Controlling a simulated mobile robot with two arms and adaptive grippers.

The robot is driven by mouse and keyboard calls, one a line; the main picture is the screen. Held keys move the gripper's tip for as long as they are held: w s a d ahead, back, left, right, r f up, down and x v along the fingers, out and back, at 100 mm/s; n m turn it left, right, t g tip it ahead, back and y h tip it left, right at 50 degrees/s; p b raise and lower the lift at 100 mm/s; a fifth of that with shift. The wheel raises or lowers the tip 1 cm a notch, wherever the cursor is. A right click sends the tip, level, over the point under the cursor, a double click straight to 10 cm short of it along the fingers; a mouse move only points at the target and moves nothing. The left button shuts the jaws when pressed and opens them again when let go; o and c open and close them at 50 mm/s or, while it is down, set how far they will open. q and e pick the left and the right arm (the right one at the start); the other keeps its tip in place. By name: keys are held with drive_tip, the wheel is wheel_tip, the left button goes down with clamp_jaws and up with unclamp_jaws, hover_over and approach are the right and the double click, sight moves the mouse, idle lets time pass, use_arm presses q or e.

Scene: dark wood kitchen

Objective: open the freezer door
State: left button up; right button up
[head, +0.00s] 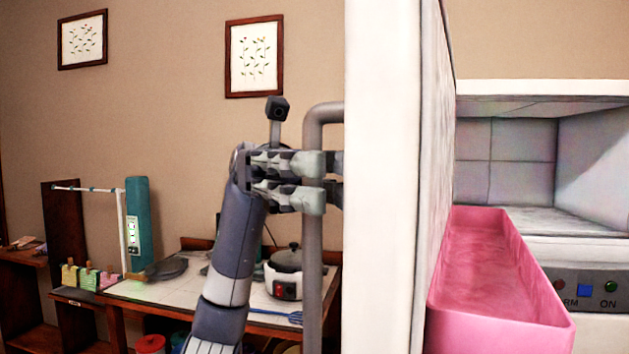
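The white freezer door (384,200) stands swung open, its edge towards me and its inner face on the right. The grey upright handle bar (312,270) is on the left side of the door. My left gripper (325,180) is at the upper part of this bar, its fingers pointing right and overlapping it. The fingers hide that part of the bar, so I cannot tell whether they are closed on it. The open freezer compartment (525,150) shows at the right and looks empty. My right gripper is out of view.
A pink open bin (500,260) sits beside the door's inner face, in front of the compartment and control panel (590,287). Behind my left arm is a tiled counter (130,290) with a white pot (283,275) and a blue utensil (282,314).

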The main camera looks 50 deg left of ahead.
use_arm(q)
drive_tip(key=shift+w+f, duration=0.1)
drive_tip(key=v, duration=1.2)
idle(0.7)
